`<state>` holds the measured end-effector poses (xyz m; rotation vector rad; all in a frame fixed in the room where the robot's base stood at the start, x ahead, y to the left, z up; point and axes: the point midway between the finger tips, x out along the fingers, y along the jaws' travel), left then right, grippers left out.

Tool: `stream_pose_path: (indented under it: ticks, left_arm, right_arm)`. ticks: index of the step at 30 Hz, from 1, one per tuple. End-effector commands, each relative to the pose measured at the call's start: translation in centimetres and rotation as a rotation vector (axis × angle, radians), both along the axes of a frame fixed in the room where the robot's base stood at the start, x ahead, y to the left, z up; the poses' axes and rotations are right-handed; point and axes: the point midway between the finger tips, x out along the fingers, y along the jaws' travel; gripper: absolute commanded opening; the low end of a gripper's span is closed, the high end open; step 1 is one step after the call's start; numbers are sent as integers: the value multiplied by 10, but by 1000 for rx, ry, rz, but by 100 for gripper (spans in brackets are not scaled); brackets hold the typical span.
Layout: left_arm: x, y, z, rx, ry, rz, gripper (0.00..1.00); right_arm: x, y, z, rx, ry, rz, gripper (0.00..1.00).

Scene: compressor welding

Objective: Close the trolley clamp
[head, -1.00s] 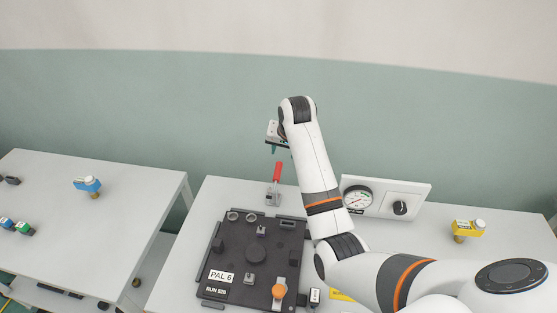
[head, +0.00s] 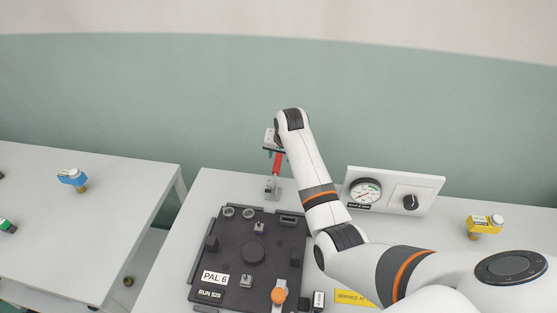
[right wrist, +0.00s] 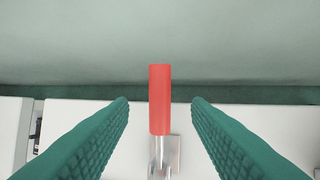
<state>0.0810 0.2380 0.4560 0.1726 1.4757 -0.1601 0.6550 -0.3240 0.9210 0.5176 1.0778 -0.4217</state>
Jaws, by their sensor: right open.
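The trolley clamp has an upright red handle (head: 277,164) on a metal base (head: 271,187), at the back edge of the table behind the black pallet plate (head: 220,250). In the right wrist view the red handle (right wrist: 160,100) stands between the two green fingers, with a gap on each side. My right gripper (right wrist: 160,104) is open around the handle and does not touch it. In the head view my right gripper (head: 275,150) is at the top of the handle, partly hidden by my wrist. My left gripper is not in view.
A panel with a gauge (head: 365,192) and a black knob (head: 410,202) stands right of the clamp. A yellow fitting (head: 484,226) is further right. An orange knob (head: 278,296) sits on the plate's front right. A separate table with a blue fitting (head: 72,178) is at left.

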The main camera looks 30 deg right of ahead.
Motion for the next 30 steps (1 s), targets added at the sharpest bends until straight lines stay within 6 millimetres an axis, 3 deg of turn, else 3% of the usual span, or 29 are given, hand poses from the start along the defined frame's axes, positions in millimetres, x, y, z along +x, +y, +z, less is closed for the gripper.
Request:
stream_pose_path:
  ticks: [3,9,20,23,29,30]
  left_arm:
    - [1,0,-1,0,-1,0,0]
    - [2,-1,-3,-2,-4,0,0]
    - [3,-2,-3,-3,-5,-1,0]
    - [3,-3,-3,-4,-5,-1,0]
    - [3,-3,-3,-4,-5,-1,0]
    - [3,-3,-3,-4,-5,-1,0]
  right_arm:
    - [9,-2,-21,0,4,0,44]
    - [19,-4,-40,0,-1,-1,44]
    - [21,-4,-45,-1,-2,0,44]
    - [21,-4,-45,-1,-2,0,33]
    - [21,-4,-45,-1,-1,0,0]
    - [21,-4,-45,-1,-1,0,0]
